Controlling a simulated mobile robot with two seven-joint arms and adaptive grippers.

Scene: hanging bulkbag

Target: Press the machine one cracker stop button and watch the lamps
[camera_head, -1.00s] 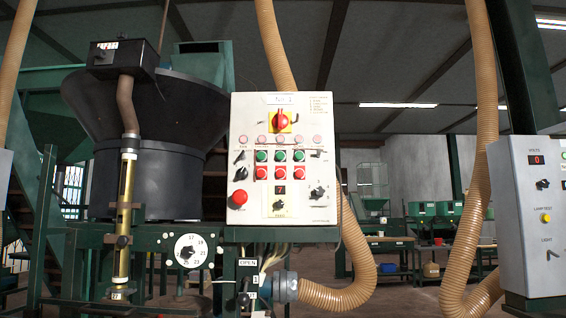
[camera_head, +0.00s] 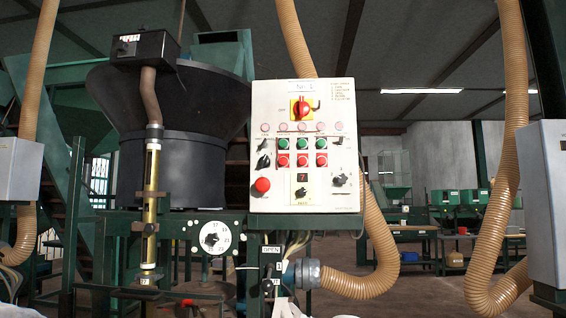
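The machine one control panel (camera_head: 305,145) is a white box marked No 1, upright near the middle of the head view. It has a red rotary switch on a yellow plate (camera_head: 302,108) and a row of pale pink lamps (camera_head: 302,127). Below the lamps are green buttons (camera_head: 302,144) above red buttons (camera_head: 302,160). I cannot read which red button is the cracker stop.
A beige corrugated hose (camera_head: 375,250) curves beside the panel. Another hose (camera_head: 500,200) hangs at right, near a second grey box (camera_head: 545,200). A black hopper (camera_head: 180,110) and a brass tube (camera_head: 151,210) stand at left. Green machines and benches stand behind.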

